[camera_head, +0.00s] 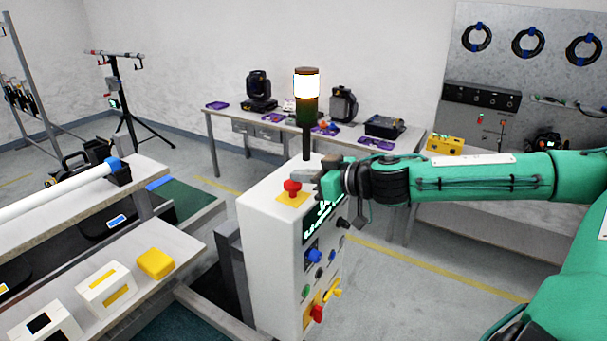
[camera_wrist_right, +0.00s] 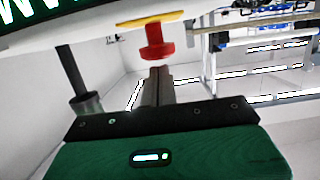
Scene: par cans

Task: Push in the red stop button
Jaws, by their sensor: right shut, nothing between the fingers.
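The red stop button (camera_head: 292,187) is a mushroom head on a yellow plate (camera_head: 288,199), on top of a white control box (camera_head: 268,235). In the right wrist view the red button (camera_wrist_right: 158,42) shows just beyond my fingertips, with a small gap in the picture. My right gripper (camera_head: 322,179) is shut and empty, just right of the button, over the box top. It also shows in the right wrist view (camera_wrist_right: 160,75). Whether the fingers touch the button cannot be told. My left gripper is not in view.
A lamp post (camera_head: 306,110) with a lit top rises behind the button, close to my right gripper. The box front carries a display (camera_head: 322,219) and several knobs. A bench (camera_head: 140,290) with white and yellow blocks stands left. The floor to the right is clear.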

